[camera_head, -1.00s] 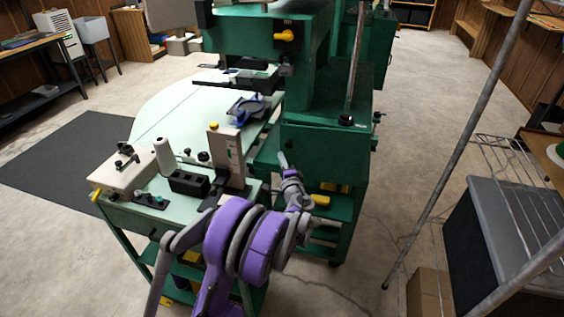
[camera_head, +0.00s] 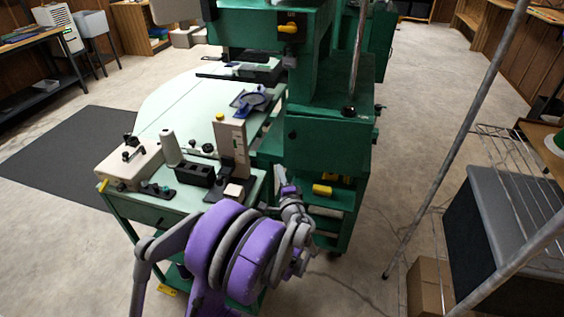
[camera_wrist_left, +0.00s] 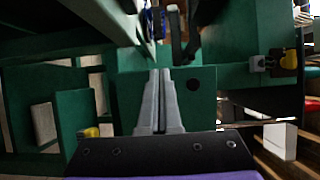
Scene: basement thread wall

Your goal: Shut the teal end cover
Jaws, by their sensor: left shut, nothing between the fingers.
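The teal end cover looks like the flat dark green panel (camera_head: 332,150) on the near end of the green machine, with a small black round spot near its left edge. In the left wrist view the panel (camera_wrist_left: 195,108) lies beyond the fingers, with the black spot right of them. I cannot tell how far it stands open. My left gripper (camera_head: 288,190) is below the panel's lower left corner in the head view, partly hidden by my purple wrist. In the left wrist view its grey fingers (camera_wrist_left: 160,72) are together and empty. My right gripper is not in view.
Yellow-ended parts (camera_head: 322,190) sit on shelves below the panel.

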